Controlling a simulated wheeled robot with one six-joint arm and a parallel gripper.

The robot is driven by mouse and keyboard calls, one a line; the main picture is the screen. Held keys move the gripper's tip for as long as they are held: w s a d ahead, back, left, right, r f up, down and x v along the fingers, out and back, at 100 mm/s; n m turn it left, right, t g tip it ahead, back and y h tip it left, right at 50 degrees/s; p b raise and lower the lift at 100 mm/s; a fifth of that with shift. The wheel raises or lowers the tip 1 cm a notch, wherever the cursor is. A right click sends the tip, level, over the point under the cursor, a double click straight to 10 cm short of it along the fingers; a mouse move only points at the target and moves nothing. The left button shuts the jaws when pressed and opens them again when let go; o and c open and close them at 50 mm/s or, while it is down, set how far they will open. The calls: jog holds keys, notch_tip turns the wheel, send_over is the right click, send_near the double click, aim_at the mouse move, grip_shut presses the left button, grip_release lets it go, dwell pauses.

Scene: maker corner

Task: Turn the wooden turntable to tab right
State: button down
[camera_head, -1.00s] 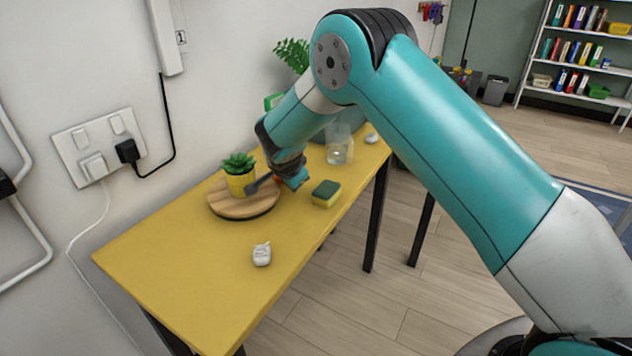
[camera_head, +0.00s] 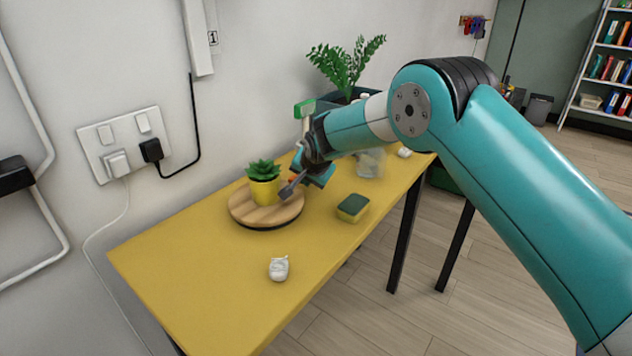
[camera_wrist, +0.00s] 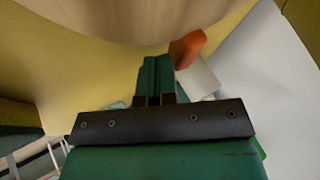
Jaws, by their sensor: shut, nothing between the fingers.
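The round wooden turntable (camera_head: 250,213) lies on the yellow table with a small succulent in a yellow pot (camera_head: 265,191) standing on it. In the wrist view the turntable's pale wooden edge (camera_wrist: 110,22) fills the top. My gripper (camera_head: 287,190) is at the turntable's right side, beside the pot. Its green fingers (camera_wrist: 155,65) are shut and empty in the wrist view, close to the edge; whether they touch it I cannot tell.
A green-yellow sponge (camera_head: 353,207) lies right of the turntable, near the table's front edge. A white crumpled item (camera_head: 279,269) lies nearer. A glass jar (camera_head: 370,163) and a leafy plant (camera_head: 345,68) stand behind. The near left of the table (camera_head: 190,275) is clear.

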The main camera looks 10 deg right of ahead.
jog(key=shift+w+a+n, duration=0.1)
jog(key=shift+w+n, duration=0.2)
jog(key=shift+w+a+r+y, duration=0.1)
jog(key=shift+r+y, duration=0.05)
jog(key=shift+y, duration=0.15)
dwell(0.3)
